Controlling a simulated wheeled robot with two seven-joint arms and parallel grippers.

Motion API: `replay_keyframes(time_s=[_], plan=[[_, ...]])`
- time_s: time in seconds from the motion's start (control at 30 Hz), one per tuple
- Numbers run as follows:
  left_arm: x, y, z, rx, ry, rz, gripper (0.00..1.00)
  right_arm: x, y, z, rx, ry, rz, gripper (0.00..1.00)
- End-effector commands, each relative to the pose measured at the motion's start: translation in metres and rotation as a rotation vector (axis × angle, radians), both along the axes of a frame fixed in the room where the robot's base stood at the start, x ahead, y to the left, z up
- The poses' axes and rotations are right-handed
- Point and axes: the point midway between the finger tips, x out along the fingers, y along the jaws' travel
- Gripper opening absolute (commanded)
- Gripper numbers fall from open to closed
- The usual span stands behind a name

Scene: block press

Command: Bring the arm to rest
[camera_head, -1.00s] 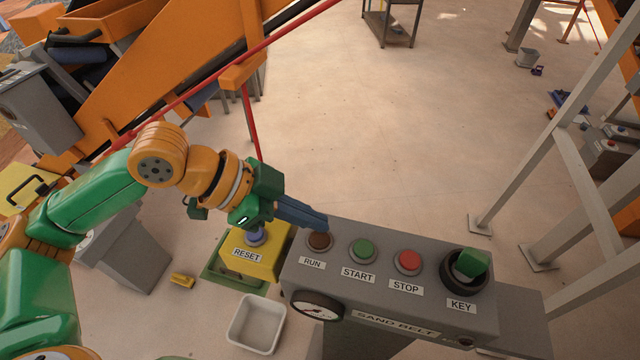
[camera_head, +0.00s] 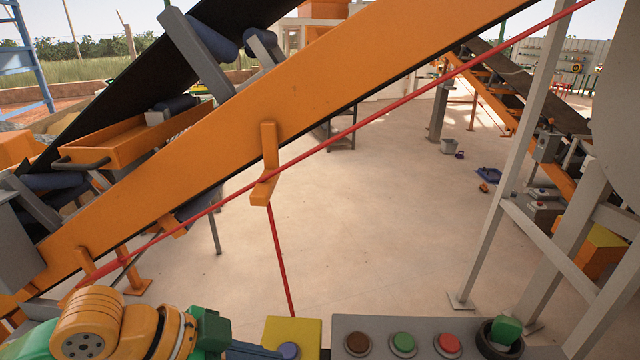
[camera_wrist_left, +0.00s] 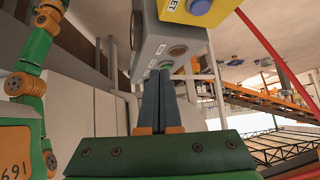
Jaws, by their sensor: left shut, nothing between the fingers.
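My left gripper (camera_head: 268,352) shows at the bottom of the head view, its blue-grey fingers beside the reset button (camera_head: 288,350) on the yellow box (camera_head: 300,328). In the left wrist view its fingers (camera_wrist_left: 161,84) are together and empty, pointing at the grey control panel (camera_wrist_left: 148,52). Whether they touch anything is unclear. The panel (camera_head: 375,325) carries a brown button (camera_head: 358,344), a green button (camera_head: 403,343), a red button (camera_head: 447,344) and a green key knob (camera_head: 506,329). Its lower part and labels are cut off. My right gripper is not in view.
An orange conveyor frame (camera_head: 300,90) crosses the head view diagonally, with a red cord (camera_head: 360,125) along it and a red post (camera_head: 279,260) below. Grey steel posts (camera_head: 510,150) stand at the right. The floor (camera_head: 390,220) between is largely clear.

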Motion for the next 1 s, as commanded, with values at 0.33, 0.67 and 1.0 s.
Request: replay_keyframes(time_s=[0.33, 0.67, 1.0], plan=[[0.000, -0.016, -0.042, 0.012, -0.002, 0.037, 0.00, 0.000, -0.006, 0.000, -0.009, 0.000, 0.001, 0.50], [-0.005, -0.018, -0.108, 0.003, 0.057, 0.310, 0.00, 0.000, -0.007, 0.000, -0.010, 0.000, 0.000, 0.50], [-0.062, 0.053, -0.195, 0.173, 0.293, 0.871, 0.00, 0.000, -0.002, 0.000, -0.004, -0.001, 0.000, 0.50]])
